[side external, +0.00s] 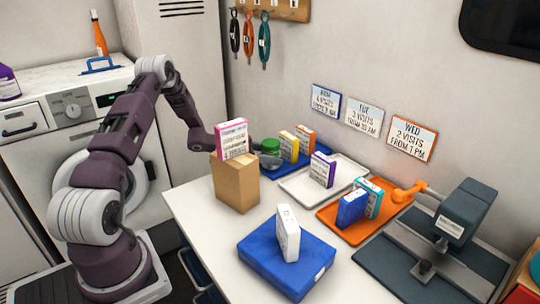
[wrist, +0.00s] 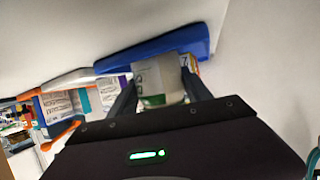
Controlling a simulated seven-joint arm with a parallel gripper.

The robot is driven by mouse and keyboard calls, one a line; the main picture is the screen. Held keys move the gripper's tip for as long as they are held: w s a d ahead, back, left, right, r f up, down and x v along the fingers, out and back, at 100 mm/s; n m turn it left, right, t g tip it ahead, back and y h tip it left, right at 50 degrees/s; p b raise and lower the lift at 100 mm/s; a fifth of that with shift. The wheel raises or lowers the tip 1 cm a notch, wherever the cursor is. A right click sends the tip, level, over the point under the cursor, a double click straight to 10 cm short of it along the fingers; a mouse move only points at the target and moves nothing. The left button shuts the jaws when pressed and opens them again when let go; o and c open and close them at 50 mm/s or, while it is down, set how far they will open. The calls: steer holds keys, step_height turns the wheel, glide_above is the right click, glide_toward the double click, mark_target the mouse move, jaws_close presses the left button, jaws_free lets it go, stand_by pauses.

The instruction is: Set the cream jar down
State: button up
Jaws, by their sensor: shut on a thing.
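The cream jar, green on top in the side view (side external: 270,146), is between the fingers of my gripper (side external: 264,159). In the wrist view the jar (wrist: 157,75) shows a pale body with a green patch, and the two dark fingers of my gripper (wrist: 160,96) close on its sides.
A cardboard box (side external: 235,187) with a pink-and-white carton (side external: 231,138) on top stands just in front of my gripper. Orange (side external: 289,147) and yellow (side external: 305,132) cartons stand on the blue tray beside the jar. A white tray (side external: 296,187) and an orange tray (side external: 331,216) follow to the right.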

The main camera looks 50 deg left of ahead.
steer(key=shift+f, duration=0.15)
steer(key=o, duration=1.6)
steer(key=v, duration=0.3)
steer(key=shift+w, duration=0.1)
step_height(320, 180, up, 7)
steer(key=shift+r, duration=0.2)
